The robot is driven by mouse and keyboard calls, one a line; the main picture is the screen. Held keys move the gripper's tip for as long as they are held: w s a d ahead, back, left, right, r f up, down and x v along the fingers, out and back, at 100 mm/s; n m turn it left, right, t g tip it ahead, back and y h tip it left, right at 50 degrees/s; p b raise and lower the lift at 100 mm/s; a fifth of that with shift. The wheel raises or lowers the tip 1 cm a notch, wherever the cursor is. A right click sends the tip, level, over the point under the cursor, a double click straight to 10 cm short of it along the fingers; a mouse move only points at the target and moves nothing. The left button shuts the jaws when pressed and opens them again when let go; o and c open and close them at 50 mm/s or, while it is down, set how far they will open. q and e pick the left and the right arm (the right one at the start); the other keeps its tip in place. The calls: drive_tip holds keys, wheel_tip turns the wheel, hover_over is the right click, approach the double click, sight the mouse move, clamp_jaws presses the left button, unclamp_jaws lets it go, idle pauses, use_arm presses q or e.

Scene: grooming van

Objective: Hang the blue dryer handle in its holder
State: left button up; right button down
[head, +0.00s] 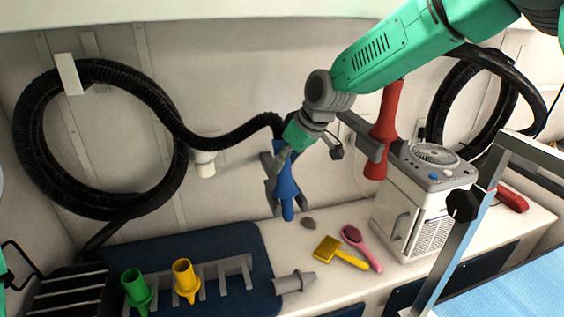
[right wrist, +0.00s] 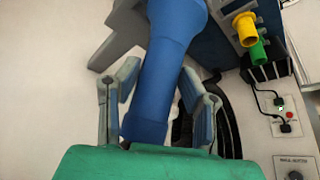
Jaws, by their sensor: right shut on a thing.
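The blue dryer handle (head: 286,186) hangs nose-down near the back wall, with a black hose joined to its upper end. My right gripper (head: 281,150) is shut on its upper part. In the right wrist view the blue handle (right wrist: 170,60) runs between the two fingers (right wrist: 157,100). A grey holder (head: 270,197) shows right beside the blue handle, and its arm (right wrist: 118,35) also shows in the right wrist view. I cannot tell whether the handle sits inside the holder or only beside it.
A red handle (head: 384,130) hangs in a grey holder to the right, above a white dryer unit (head: 405,213). A yellow brush (head: 328,247), a pink brush (head: 357,243) and a grey nozzle (head: 293,283) lie below. Green (head: 137,290) and yellow (head: 186,280) nozzles stand on a blue mat.

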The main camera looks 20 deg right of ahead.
drive_tip(key=shift+d, duration=0.75)
drive_tip(key=shift+w+d, duration=0.25)
drive_tip(key=shift+d, duration=0.05)
drive_tip(key=shift+w+a+r+p, duration=0.1)
drive_tip(key=shift+w+a+p, duration=0.4)
drive_tip(key=shift+w+a, duration=0.35)
drive_tip(key=shift+w+d, duration=0.4)
drive_tip(key=shift+d, duration=0.3)
drive_tip(key=shift+w+p, duration=0.1)
drive_tip(key=shift+p, duration=0.2)
use_arm(q)
drive_tip(key=shift+s+d+r, duration=0.1)
drive_tip(key=shift+d+r, duration=0.15)
drive_tip(key=shift+r, duration=0.35)
drive_tip(key=shift+s+d+r, duration=0.1)
drive_tip(key=shift+d+r, duration=0.1)
drive_tip(key=shift+r, duration=0.35)
use_arm(e)
drive_tip(key=shift+w+a, duration=0.3)
drive_tip(key=shift+a, duration=0.1)
use_arm(q)
drive_tip(key=shift+d, duration=0.1)
use_arm(e)
drive_tip(key=shift+w+d+r, duration=0.1)
drive_tip(key=shift+d, duration=0.1)
